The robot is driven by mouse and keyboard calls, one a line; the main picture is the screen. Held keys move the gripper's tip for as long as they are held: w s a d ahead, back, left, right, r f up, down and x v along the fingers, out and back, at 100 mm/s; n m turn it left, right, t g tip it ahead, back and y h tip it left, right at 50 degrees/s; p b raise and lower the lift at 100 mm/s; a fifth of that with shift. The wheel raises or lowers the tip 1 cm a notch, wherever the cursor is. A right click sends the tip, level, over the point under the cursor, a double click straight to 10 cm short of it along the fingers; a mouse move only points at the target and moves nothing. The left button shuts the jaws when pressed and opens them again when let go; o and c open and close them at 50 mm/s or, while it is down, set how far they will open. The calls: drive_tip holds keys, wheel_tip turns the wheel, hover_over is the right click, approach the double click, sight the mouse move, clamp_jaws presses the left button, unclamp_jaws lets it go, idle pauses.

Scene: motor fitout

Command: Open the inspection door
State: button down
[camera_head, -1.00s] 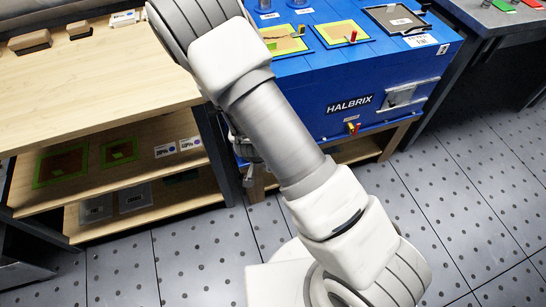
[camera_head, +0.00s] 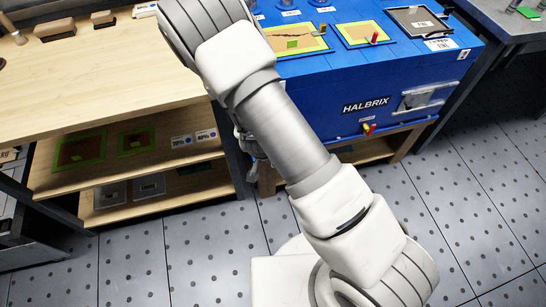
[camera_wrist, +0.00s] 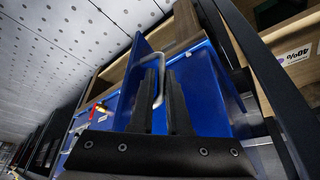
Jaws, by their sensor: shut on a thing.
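The blue HALBRIX motor housing (camera_head: 335,115) stands behind my arm in the head view. In the wrist view, the inspection door (camera_wrist: 128,72) is a blue panel that stands out at an angle from the housing side (camera_wrist: 203,85). A bent metal handle (camera_wrist: 158,88) is on it. My gripper (camera_wrist: 161,66) is shut on this handle, its dark fingers on either side. In the head view my arm hides the door and most of the gripper.
A wooden workbench (camera_head: 90,70) with a lower shelf stands close on the left. Red and yellow valve parts (camera_head: 369,128) stick out from the housing front. A grey table (camera_head: 500,25) is at the right. The tiled floor (camera_head: 470,200) at the right is clear.

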drive_tip(key=c, duration=0.9)
unclamp_jaws()
drive_tip(key=shift+w+r, duration=0.15)
drive_tip(key=shift+w, duration=0.3)
drive_tip(key=p+v, duration=0.2)
drive_tip(key=v, duration=0.3)
drive_tip(key=p+v, duration=0.3)
drive_tip(key=v, duration=0.3)
drive_tip(key=p+v, duration=0.2)
drive_tip(key=v, duration=0.4)
drive_tip(key=shift+s+p, duration=0.35)
drive_tip(key=shift+p, duration=0.05)
drive_tip(key=shift+a+r, duration=0.1)
